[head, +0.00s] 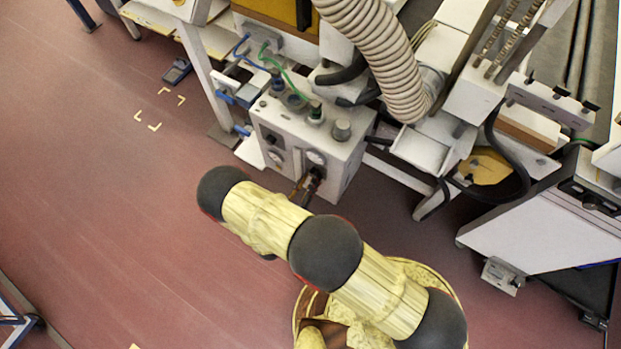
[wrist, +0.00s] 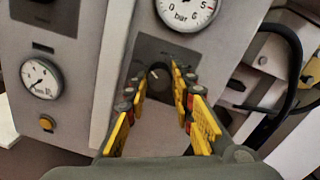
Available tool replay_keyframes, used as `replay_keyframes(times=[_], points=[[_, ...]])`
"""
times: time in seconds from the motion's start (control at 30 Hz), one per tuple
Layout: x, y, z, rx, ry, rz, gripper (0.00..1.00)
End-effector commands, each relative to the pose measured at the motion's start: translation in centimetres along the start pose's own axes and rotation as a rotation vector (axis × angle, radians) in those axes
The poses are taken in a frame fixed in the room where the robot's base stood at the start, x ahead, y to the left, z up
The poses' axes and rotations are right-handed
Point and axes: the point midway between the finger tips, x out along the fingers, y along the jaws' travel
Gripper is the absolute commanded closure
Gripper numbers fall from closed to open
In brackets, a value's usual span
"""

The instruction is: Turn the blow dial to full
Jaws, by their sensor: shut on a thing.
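The blow dial (wrist: 160,80) is a small black knob with a pale pointer mark. It sits on a dark square plate below a round bar gauge (wrist: 186,8) in the wrist view. My gripper (wrist: 157,72) has its yellow-padded fingers on either side of the knob and is shut on it. The pointer mark tilts toward the upper left. In the head view my gripper (head: 309,184) reaches the front of the grey control box (head: 335,169), and the dial is hidden there by the fingers.
A second gauge (wrist: 41,79) and an orange button (wrist: 47,123) are on the panel to the left. A ribbed hose (head: 375,45) rises behind the box. Black cables curve at the right. Red floor (head: 100,220) is open to the left.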

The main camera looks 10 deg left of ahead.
Motion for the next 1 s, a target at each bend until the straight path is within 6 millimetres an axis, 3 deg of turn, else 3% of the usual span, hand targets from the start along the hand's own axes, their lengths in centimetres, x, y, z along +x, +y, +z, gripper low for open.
replay_keyframes(times=[1.0], points=[[-0.01,0.34,-0.09,0.965,-0.042,-0.042,1.0]])
